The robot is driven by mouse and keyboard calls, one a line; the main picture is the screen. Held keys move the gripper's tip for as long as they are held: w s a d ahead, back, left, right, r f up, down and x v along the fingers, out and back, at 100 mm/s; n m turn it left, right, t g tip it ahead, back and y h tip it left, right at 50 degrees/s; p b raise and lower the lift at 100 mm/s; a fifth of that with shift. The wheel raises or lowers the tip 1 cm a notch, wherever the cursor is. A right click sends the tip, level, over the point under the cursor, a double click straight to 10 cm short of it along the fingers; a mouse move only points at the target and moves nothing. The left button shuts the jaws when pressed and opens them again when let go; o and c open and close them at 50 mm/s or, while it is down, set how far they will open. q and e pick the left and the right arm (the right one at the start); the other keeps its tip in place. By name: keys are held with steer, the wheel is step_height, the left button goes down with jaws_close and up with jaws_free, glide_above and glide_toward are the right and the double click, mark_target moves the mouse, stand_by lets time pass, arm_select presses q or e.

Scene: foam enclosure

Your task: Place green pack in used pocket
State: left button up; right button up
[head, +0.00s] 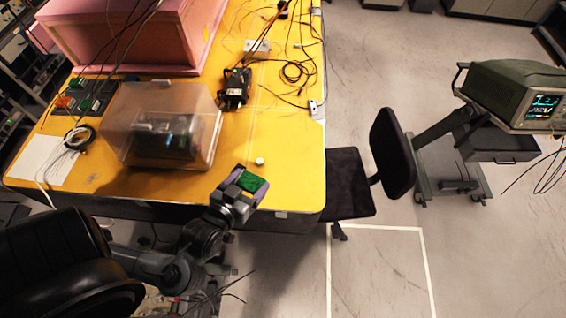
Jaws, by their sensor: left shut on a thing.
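My left gripper (241,190) is at the front edge of the yellow table (290,175), right of the clear box. It is shut on the green pack (251,182), whose flat green face shows between the purple-grey fingers. The pack appears to be held above the table edge; its exact height is unclear. A dark holder (70,111) with green and orange-red pieces in it lies at the table's left side, far from the gripper. I cannot tell which of its pockets is the used one. My right gripper is not in view.
A clear plastic box (160,118) covers dark equipment mid-table. A pink foam enclosure (130,35) stands behind. A coiled cable (79,138), white sheet (42,160), black device (235,87) and small white cap (260,161) lie around. A chair (345,183) touches the right side.

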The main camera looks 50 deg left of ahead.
mark_target(245, 191)
arm_select(q)
steer(key=shift+s+a+f, duration=0.2)
steer(key=shift+a+f, duration=0.05)
steer(key=shift+f, duration=0.05)
steer(key=shift+s+f, duration=0.1)
steer(key=shift+f, duration=0.15)
steer(key=shift+s+d+f+b, duration=0.1)
steer(key=shift+f+b, duration=0.15)
steer(key=shift+b, duration=0.15)
steer(key=shift+s+f+b, duration=0.3)
steer(key=shift+f+b, duration=0.1)
steer(key=shift+f, duration=0.35)
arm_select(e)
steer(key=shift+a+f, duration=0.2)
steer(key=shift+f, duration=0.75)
arm_select(q)
steer(key=shift+f, duration=0.1)
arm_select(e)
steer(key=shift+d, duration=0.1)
arm_select(q)
steer(key=shift+f, duration=0.1)
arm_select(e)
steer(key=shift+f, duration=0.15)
